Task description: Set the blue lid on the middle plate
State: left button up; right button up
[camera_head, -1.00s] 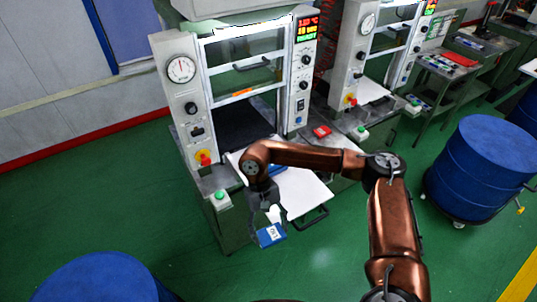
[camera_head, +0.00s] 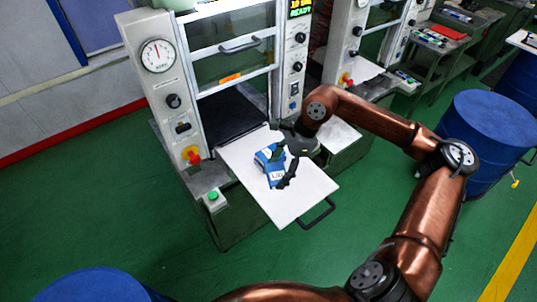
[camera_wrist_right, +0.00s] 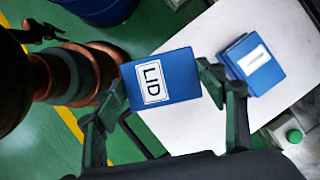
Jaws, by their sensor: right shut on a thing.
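My right gripper (camera_head: 285,168) is shut on the blue lid (camera_head: 276,179), a flat block with a white label. In the right wrist view the lid (camera_wrist_right: 165,82) reads "LID" and sits between the fingertips (camera_wrist_right: 165,90). A blue block (camera_wrist_right: 252,65) with a white label lies on the white tray; it looks like stacked plates, the middle plate probably on top. In the head view this block (camera_head: 263,155) is partly hidden behind the lid and gripper. The wrist view shows the lid beside the block, apart from it. A small dark claw at that view's upper left looks like my left gripper (camera_wrist_right: 42,32).
The white tray (camera_head: 305,192) sticks out of the press (camera_head: 158,85) and has a black handle (camera_head: 316,214). A green button (camera_head: 212,196) is at its left. Blue drums stand at the right (camera_head: 487,135) and lower left (camera_head: 90,287). The tray's front part is bare.

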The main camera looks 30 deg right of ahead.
jog(key=d+r+m, duration=0.1)
jog(key=m, duration=0.1)
jog(key=d+r+m+t+h+b, duration=0.1)
jog(key=m, duration=0.1)
jog(key=d+r+m+t, duration=0.1)
jog(key=m, duration=0.2)
jog(key=shift+w+d+r+h, duration=0.2)
jog(key=shift+d+h, duration=0.1)
notch_tip(320, 180, up, 3)
jog(key=d+m+t+h+b, duration=0.1)
jog(key=d+m+h+b, duration=0.1)
jog(key=m, duration=0.4)
send_near(269, 151)
jog(key=shift+w+a+f, duration=0.25)
jog(key=shift+w+f, duration=0.05)
jog(key=shift+w, duration=0.35)
jog(key=shift+w+f, duration=0.5)
jog(key=shift+f, duration=0.1)
notch_tip(269, 151, down, 3)
jog(key=shift+w+f+b, duration=0.15)
jog(key=shift+f+b, duration=0.05)
jog(key=shift+b, duration=0.3)
pick_arm(q)
jog(key=f, duration=0.4)
jog(key=shift+w+d+f, duration=0.15)
jog(key=shift+w+f, duration=0.05)
jog(key=shift+w, duration=0.1)
pick_arm(e)
jog(key=shift+r, duration=0.1)
jog(key=o, duration=1.4)
